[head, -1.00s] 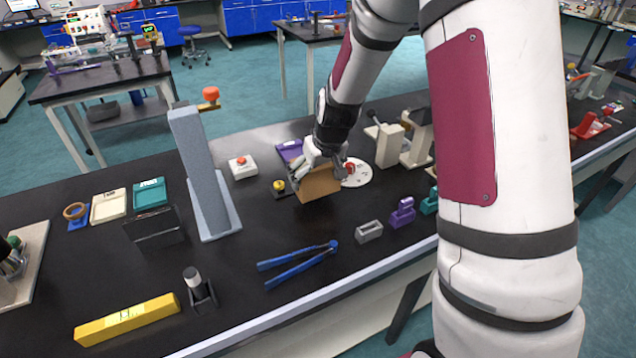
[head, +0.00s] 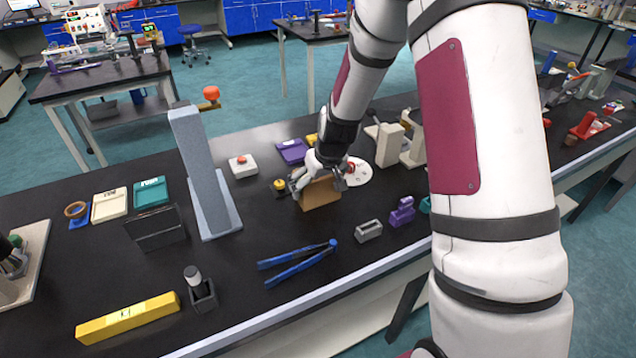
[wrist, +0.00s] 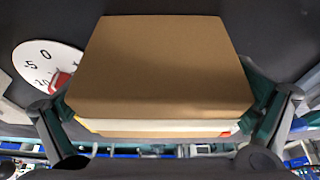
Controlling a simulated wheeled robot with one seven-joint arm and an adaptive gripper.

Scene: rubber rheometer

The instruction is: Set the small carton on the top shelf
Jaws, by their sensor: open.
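The small brown carton (head: 321,193) is near the middle of the dark bench in the head view. In the wrist view the carton (wrist: 160,65) fills the centre, with a pale strip along its lower edge. My gripper (head: 318,180) is directly over the carton in the head view. In the wrist view my gripper (wrist: 165,105) is open, with one finger on each side of the carton. Whether the fingers touch it, or whether its underside rests on the bench, I cannot tell. I cannot make out the top shelf in either view.
A white dial disc (head: 358,172) lies just behind and right of the carton. A purple tray (head: 292,151) and a small yellow-topped item (head: 280,185) are close by. A tall grey stand (head: 203,175) rises to the left. Blue tongs (head: 298,264) lie in front.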

